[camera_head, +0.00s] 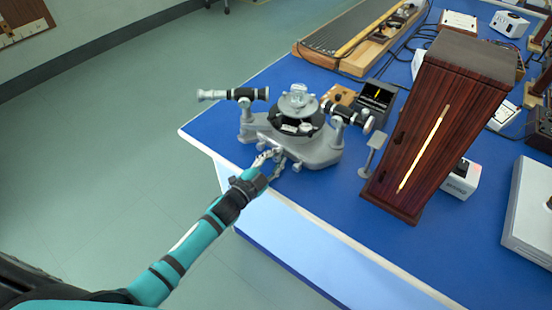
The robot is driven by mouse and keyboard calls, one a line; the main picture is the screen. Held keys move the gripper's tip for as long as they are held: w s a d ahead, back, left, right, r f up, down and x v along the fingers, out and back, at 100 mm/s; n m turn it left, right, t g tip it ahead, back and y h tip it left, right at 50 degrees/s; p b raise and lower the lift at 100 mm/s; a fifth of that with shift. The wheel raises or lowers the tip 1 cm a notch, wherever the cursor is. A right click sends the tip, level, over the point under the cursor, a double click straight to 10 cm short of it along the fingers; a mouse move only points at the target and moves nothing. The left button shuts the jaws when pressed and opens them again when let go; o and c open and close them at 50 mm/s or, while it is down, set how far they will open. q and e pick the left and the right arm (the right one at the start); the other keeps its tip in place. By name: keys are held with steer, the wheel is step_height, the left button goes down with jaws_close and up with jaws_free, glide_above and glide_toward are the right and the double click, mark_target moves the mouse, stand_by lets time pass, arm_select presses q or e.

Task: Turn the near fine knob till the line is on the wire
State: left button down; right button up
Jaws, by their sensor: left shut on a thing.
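The spectrometer (315,148) stands near the table's left corner, a grey base with a black round table and a clear prism (298,92) on top. One black and silver tube (233,94) points left and another (347,113) points right. My left gripper (272,158) is at the base's near left side, its fingers closed at the near fine knob, which they hide. A small dark display (377,96) behind the spectrometer shows a yellow line; a wire is too small to make out. My right gripper is out of view.
A tall dark wooden box (440,120) stands right of the spectrometer, with a small grey stand (373,153) between them. A long ribbed board (350,35) lies behind. The blue table (330,205) is clear in front.

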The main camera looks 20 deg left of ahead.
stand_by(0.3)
arm_select(q)
steer(key=c, duration=1.1)
jaws_free()
steer(key=shift+c, duration=0.2)
steer(key=shift+s, duration=0.1)
steer(key=v, duration=1.2)
